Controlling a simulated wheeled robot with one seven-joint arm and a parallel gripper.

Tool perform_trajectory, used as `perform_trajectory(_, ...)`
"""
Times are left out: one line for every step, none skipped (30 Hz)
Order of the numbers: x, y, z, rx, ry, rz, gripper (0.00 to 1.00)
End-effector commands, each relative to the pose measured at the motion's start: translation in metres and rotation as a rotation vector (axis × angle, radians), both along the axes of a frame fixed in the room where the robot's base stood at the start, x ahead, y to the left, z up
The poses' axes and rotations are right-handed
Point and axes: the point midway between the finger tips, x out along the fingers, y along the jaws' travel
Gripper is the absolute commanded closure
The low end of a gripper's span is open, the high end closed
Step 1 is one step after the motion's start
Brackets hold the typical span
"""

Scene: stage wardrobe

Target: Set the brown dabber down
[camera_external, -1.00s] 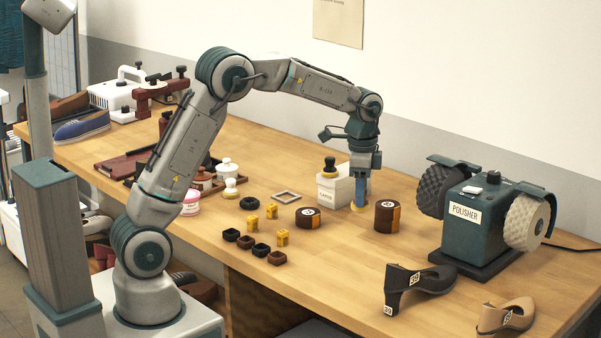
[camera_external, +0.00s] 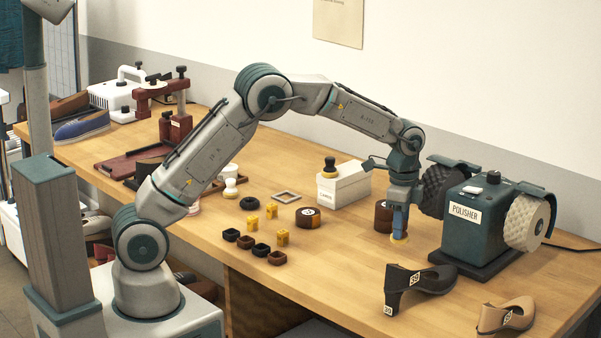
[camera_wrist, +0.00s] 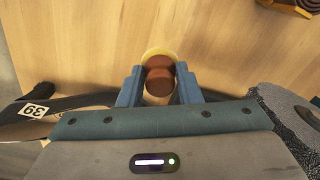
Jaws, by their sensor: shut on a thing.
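The brown dabber (camera_wrist: 159,84) is between the two blue fingers of my gripper (camera_wrist: 160,90) in the wrist view, its round brown knob toward the camera and a pale yellow pad around it.
A brown round tin (camera_external: 382,217) stands just behind my gripper. The polisher (camera_external: 465,225) is to the right, a dark shoe (camera_external: 425,280) in front. A white box (camera_external: 345,188) carries a dark-handled dabber (camera_external: 329,167).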

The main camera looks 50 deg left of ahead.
Motion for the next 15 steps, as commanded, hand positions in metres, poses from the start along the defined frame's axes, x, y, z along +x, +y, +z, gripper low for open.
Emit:
perform_trajectory(0.007, 0.006, -0.004, 0.001, 0.003, 0.003, 0.9)
perform_trajectory(0.01, 0.009, -0.007, 0.001, 0.003, 0.002, 0.9)
perform_trajectory(0.013, 0.011, -0.009, 0.001, 0.001, 0.001, 0.9)
perform_trajectory(0.015, 0.013, -0.011, 0.001, 0.001, 0.0, 0.9)
perform_trajectory(0.017, 0.014, -0.012, 0.001, 0.001, 0.0, 0.9)
perform_trajectory(0.018, 0.015, -0.014, 0.001, 0.001, 0.0, 0.9)
perform_trajectory(0.018, 0.015, -0.015, 0.001, 0.001, 0.0, 0.9)
perform_trajectory(0.019, 0.016, -0.016, 0.001, 0.001, 0.0, 0.9)
perform_trajectory(0.019, 0.016, -0.019, 0.001, 0.001, 0.0, 0.9)
perform_trajectory(0.019, 0.016, -0.022, 0.001, 0.001, 0.0, 0.9)
perform_trajectory(0.018, 0.016, -0.026, 0.001, 0.003, 0.0, 0.9)
perform_trajectory(0.018, 0.016, -0.032, 0.002, 0.004, -0.001, 0.9)
perform_trajectory(0.018, 0.016, -0.036, 0.002, 0.004, -0.001, 0.9)
perform_trajectory(0.018, 0.016, -0.041, 0.003, 0.004, -0.001, 0.9)
perform_trajectory(0.018, 0.016, -0.047, 0.002, 0.003, -0.001, 0.9)
